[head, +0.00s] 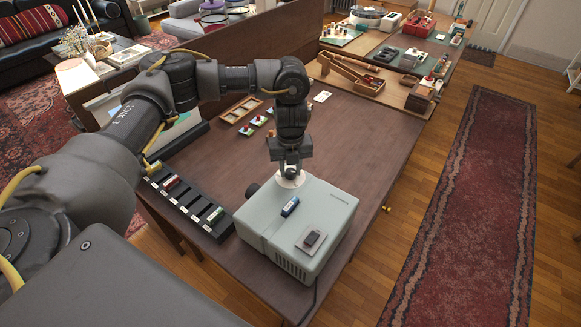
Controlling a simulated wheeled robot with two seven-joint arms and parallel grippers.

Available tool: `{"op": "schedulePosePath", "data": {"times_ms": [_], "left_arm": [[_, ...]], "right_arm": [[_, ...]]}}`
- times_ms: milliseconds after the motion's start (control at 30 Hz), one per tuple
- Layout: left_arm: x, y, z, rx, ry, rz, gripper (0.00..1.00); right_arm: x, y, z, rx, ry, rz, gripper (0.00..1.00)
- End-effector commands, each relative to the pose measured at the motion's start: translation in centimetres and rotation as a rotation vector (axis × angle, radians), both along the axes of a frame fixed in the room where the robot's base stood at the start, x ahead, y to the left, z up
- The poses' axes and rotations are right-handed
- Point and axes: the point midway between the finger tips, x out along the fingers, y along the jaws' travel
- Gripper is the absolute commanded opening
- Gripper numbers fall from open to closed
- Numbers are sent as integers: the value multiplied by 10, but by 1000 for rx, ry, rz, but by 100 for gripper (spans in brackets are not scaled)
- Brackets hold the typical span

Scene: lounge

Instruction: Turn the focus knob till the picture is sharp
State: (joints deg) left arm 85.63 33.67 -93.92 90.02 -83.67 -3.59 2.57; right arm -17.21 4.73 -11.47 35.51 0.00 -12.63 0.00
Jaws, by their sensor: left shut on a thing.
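A pale grey-green projector (270,238) stands at the near end of the dark wooden table. My left gripper (290,172) points straight down over its far top edge. It is shut on the focus knob, which the fingers mostly hide; a white round disc (291,182) shows beneath them. A dark round lens (252,190) sticks out of the projector's left side. A pale screen (103,106) stands at the table's left, largely covered by my left arm. A bit of its picture shows, but I cannot tell how sharp it is. My right gripper is out of view.
A wooden tray (241,109) and small coloured pieces lie farther back. Bare tabletop (350,135) lies behind the projector.

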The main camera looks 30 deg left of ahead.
Motion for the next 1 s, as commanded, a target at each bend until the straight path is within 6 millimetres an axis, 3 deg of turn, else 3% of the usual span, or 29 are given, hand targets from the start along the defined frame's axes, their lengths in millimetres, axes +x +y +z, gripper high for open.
{"op": "schedulePosePath", "data": {"times_ms": [100, 133, 300, 667, 1000], "left_arm": [[2, 1, 2, 1, -6, 1, 8], [2, 1, 2, 1, -6, 1, 32], [1, 0, 1, 0, -4, 0, 52], [1, 0, 7, 0, -4, -2, 52], [2, 0, 70, 2, -7, -1, 52]], "right_arm": [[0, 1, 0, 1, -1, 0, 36], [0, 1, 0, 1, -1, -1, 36], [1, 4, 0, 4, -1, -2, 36], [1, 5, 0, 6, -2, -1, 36], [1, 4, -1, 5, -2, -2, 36]]}}
